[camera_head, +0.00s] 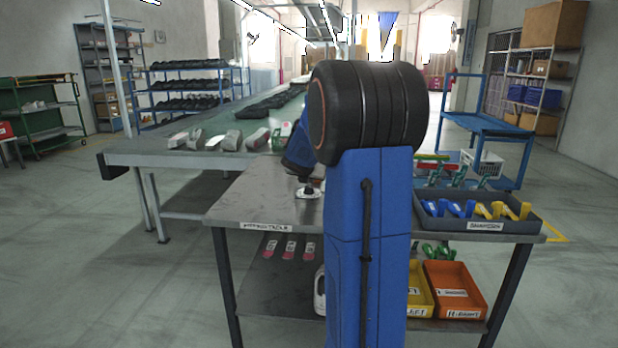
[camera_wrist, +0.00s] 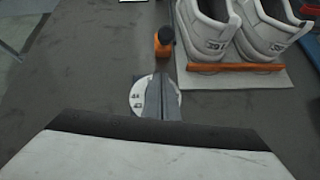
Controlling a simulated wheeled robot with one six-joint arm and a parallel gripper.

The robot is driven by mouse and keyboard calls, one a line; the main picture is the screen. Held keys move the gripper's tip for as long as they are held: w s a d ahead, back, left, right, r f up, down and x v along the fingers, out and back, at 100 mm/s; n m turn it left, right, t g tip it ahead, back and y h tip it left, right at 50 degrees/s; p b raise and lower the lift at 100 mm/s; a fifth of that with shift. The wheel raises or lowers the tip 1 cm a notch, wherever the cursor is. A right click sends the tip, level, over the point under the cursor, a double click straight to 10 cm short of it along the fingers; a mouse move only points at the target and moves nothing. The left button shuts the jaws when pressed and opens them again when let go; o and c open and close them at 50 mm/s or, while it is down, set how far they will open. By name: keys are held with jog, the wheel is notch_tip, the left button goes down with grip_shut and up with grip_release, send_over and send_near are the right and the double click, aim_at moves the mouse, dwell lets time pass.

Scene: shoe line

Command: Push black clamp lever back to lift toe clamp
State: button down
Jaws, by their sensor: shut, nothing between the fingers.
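My gripper (camera_wrist: 157,80) shows in the wrist view as two grey fingers pressed together, with nothing between them. The fingers overlap a white round disc (camera_wrist: 137,98) with small dark marks; I cannot tell whether they touch it. A black-topped piece with an orange lower part (camera_wrist: 163,38) stands beyond the fingertips, apart from them; it may be the clamp lever. A pair of white shoes (camera_wrist: 208,40) stands to its right behind an orange bar (camera_wrist: 235,68). I cannot make out the toe clamp. In the head view my arm hides the fixture.
The shoes stand on a pale plate (camera_wrist: 235,82) on the dark table (camera_wrist: 70,75). In the head view, a grey tray (camera_head: 480,226) of blue and yellow pieces sits at the table's right. A conveyor (camera_head: 190,157) with several shoes lies behind. The table's left part is clear.

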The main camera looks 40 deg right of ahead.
jog(key=shift+w+d+r, duration=0.15)
jog(key=shift+w+d, duration=0.15)
jog(key=shift+d, duration=0.2)
jog(key=shift+w+d+r, duration=0.1)
jog(key=shift+w+d, duration=0.15)
jog(key=shift+d, duration=0.25)
jog(key=shift+w+d+r, duration=0.45)
jog(key=shift+d+r, duration=0.2)
jog(key=shift+d, duration=0.05)
